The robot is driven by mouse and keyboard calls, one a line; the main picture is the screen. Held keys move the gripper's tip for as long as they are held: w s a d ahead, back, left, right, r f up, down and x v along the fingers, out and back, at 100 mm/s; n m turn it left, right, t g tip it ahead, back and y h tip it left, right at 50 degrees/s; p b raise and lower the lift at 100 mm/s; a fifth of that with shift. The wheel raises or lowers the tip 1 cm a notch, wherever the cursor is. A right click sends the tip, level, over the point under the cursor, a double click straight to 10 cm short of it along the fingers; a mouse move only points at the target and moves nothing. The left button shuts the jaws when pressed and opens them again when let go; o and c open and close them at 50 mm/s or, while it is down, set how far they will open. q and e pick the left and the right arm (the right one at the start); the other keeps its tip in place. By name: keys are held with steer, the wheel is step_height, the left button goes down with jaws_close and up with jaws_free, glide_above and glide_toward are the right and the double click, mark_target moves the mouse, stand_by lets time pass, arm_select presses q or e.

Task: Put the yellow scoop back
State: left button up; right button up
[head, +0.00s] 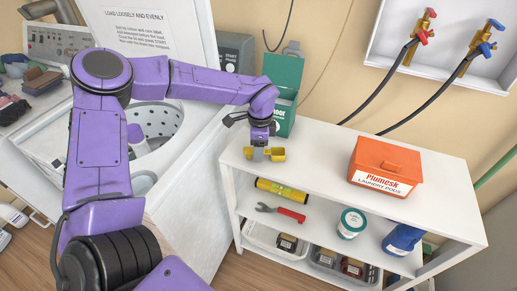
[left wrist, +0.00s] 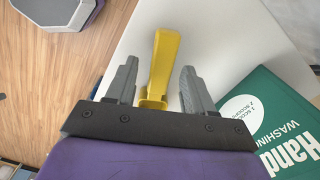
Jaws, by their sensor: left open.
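The yellow scoop (head: 278,154) lies on the white shelf unit's top, near its left end. In the left wrist view the scoop (left wrist: 163,62) lies between the two grey fingers, with a gap on each side. My left gripper (head: 258,155) is open and low over the scoop, its fingers on either side of it. A green washing powder box (head: 283,78) with its lid up stands just behind; its labelled face also shows in the left wrist view (left wrist: 275,125). Part of the scoop is hidden by the gripper. My right gripper is not in view.
An orange laundry pods box (head: 385,168) stands to the right on the white shelf unit (head: 325,150). An open washer (head: 160,120) stands left. The top between scoop and orange box is clear.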

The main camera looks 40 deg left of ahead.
arm_select(q)
step_height(320, 180, up, 11)
steer(key=b, duration=0.1)
steer(key=shift+d+r, duration=0.2)
steer(key=shift+w+f, duration=0.1)
